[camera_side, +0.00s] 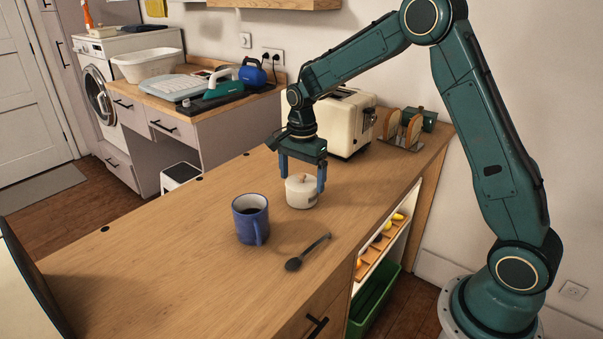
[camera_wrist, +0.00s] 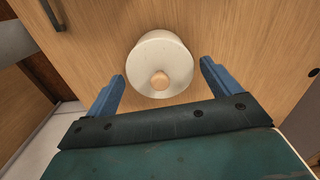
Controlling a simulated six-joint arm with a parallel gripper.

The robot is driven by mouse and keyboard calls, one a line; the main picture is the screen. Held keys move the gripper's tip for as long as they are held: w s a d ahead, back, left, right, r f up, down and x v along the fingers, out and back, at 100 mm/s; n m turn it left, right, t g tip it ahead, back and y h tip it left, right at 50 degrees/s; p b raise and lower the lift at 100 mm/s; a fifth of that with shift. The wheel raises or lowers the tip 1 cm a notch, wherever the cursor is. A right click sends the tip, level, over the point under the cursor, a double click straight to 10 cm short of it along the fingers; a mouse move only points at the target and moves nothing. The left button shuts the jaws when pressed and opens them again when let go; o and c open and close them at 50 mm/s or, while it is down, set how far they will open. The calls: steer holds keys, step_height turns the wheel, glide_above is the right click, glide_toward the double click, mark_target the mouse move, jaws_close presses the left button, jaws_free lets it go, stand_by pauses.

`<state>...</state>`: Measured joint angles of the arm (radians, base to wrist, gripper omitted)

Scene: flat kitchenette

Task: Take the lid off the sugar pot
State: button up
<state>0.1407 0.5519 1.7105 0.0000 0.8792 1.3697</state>
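The sugar pot (camera_side: 301,198) is a small white round pot standing upright on the wooden counter. Its lid (camera_wrist: 163,52) is on, with a round wooden knob (camera_wrist: 160,80) on top. My gripper (camera_side: 302,182) points down over the pot, with its blue fingers on opposite sides of it. In the wrist view my gripper (camera_wrist: 163,70) is open, and a gap shows between each finger and the knob. The knob is between the fingers and nothing is held. The side view does not clearly show whether a finger touches the pot's side.
A blue mug (camera_side: 250,222) with dark liquid stands left of the pot. A dark spoon (camera_side: 308,252) lies in front, near the counter's front edge. A cream toaster (camera_side: 345,122) and a rack with bread slices (camera_side: 401,130) stand behind.

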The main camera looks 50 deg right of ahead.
mark_target(302, 174)
steer(key=c, duration=0.7)
steer(key=shift+r, duration=0.1)
step_height(302, 174, up, 20)
steer(key=shift+f, duration=0.1)
stand_by(0.3)
stand_by(0.5)
